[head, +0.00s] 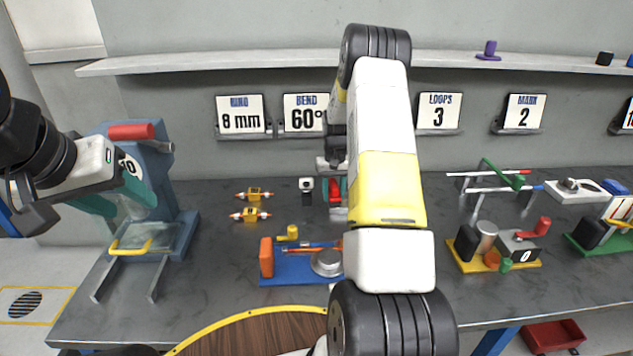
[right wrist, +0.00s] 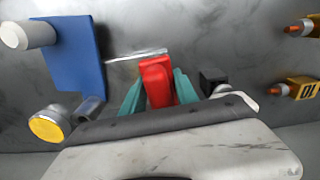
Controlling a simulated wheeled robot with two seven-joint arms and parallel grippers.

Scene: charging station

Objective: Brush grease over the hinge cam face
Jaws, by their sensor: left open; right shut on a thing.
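My right gripper (right wrist: 158,92) is shut on a red block-like handle (right wrist: 157,80), held between its teal fingers. A thin silver rod (right wrist: 135,55) shows by the handle's far end; I cannot tell if they are joined. In the head view the red piece (head: 335,190) shows beside my right forearm, which hides much of that gripper. My left gripper (head: 118,203) is open in front of the blue press at the left. A blue-based fixture (head: 290,278) carries a silver disc (head: 327,262) and an orange block. I cannot make out bristles or which part is the cam face.
The blue press (head: 182,190) has a red roller and yellow bar. Two small yellow-orange parts (head: 252,214) lie mid-bench. A yellow-based fixture (head: 520,262) and a rod rack (head: 500,185) stand at the right. A small white-and-black item (head: 306,190) stands near the red piece.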

